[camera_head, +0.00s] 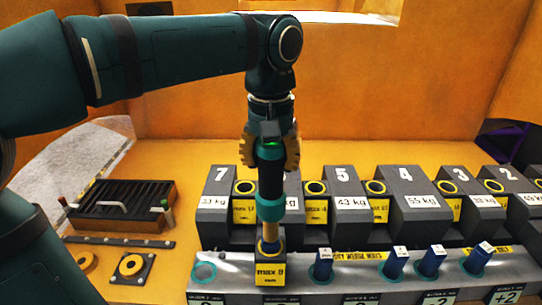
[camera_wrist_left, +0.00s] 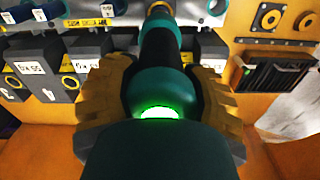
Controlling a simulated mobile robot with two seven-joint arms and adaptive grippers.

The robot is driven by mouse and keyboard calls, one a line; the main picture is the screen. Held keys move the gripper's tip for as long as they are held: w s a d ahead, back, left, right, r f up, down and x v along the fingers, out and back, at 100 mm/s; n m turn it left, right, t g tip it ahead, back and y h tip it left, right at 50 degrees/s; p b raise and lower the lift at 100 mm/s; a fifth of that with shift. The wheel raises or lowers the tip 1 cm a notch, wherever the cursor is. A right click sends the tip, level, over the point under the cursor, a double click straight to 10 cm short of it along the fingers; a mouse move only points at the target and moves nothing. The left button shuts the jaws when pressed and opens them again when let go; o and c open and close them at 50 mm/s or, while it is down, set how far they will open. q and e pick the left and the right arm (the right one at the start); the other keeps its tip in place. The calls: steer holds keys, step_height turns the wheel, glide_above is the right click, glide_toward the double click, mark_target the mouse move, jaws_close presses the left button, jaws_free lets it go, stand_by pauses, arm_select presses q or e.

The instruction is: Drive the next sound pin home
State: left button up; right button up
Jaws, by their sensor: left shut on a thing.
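My left gripper (camera_head: 270,152) hangs upright over the row, its yellow-brown fingers shut around a black tool with a teal collar (camera_head: 270,208). The tool also shows in the wrist view (camera_wrist_left: 160,42). Its yellowish lower end (camera_head: 270,235) goes down to a dark block with a yellow label (camera_head: 270,272) on the front rail; I cannot tell whether it touches a pin there. Several blue pins with pale tags stand up in teal-ringed holes, among them one right of the tool (camera_head: 323,264) and one far right (camera_head: 478,258). My right gripper is not in view.
Grey castings with numbers and weights stand behind the rail, such as number 5 (camera_head: 343,202) and number 7 (camera_head: 222,205). An open teal-ringed hole (camera_head: 204,272) is at the rail's left. A dark slotted rack (camera_head: 125,205) and yellow ring fixture (camera_head: 131,266) lie left.

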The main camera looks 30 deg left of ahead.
arm_select(q)
steer(key=shift+w+a+f, duration=0.1)
steer(key=shift+w+f, duration=0.05)
steer(key=shift+f, duration=0.5)
stand_by(0.6)
steer(key=shift+f+b, duration=1)
steer(key=shift+f, duration=0.35)
stand_by(0.9)
steer(key=shift+r+p, duration=0.35)
step_height(320, 180, up, 7)
steer(key=p, duration=0.6)
steer(key=shift+r+p, duration=0.2)
steer(key=shift+p, duration=0.15)
steer(key=shift+r, duration=1)
